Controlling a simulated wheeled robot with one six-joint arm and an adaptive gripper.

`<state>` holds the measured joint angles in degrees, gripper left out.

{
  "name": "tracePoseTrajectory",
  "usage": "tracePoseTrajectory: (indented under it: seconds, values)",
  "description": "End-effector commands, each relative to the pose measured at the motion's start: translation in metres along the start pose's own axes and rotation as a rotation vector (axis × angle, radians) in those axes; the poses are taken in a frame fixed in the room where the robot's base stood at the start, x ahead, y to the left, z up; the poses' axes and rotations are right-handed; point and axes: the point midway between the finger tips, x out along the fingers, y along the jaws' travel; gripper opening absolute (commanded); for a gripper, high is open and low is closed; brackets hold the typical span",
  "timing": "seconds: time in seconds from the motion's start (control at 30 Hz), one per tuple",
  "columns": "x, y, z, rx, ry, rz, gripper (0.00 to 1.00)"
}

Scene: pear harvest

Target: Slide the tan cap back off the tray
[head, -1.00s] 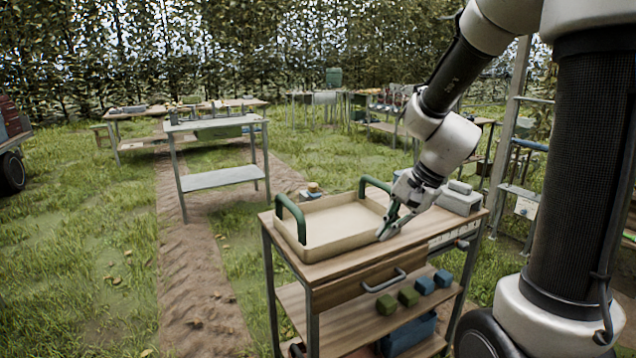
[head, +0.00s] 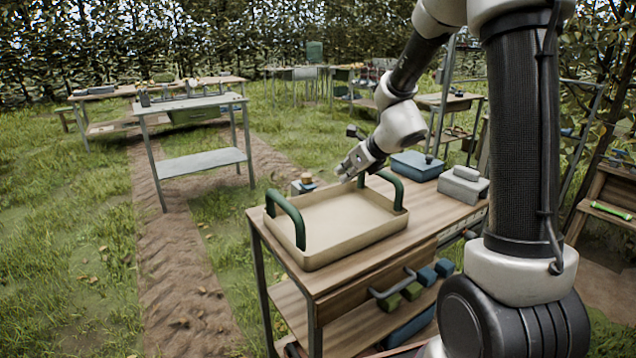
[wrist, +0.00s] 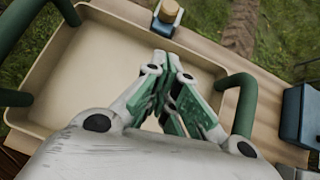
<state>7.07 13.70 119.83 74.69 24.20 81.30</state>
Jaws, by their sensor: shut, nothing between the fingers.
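The tan cap (head: 307,178) sits on a small blue-grey block (head: 298,188) at the back edge of the tray (head: 350,244). The cap also shows at the top of the wrist view (wrist: 171,9), above the blue block (wrist: 164,28). I cannot tell whether the block touches the tray's rim. The tray is cream, shallow and empty, with two dark green handles. My gripper (head: 343,172) is above the tray's back side, to the right of the cap. In the wrist view my gripper (wrist: 160,57) is shut and empty, its tips pointing toward the cap but apart from it.
The tray rests on a wooden cart (head: 372,262). A green handle (head: 385,190) stands close to my gripper. A blue box (head: 416,166) and a grey box (head: 463,186) stand to the right. Grass lies behind the cart.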

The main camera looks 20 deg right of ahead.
Motion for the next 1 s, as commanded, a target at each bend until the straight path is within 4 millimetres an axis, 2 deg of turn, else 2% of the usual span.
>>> tracePoseTrajectory:
  seconds: [0.27,0.43,0.57,0.9,1.0]
  values:
    - [0.000,0.000,0.000,0.000,0.001,0.001,0.00]
    - [0.011,0.000,-0.001,-0.001,0.002,0.003,0.00]
    - [0.032,0.001,-0.002,-0.001,0.004,0.003,0.00]
    - [0.104,0.001,-0.002,-0.001,0.004,0.002,0.00]
    - [0.114,0.002,0.013,-0.006,0.000,0.003,0.00]
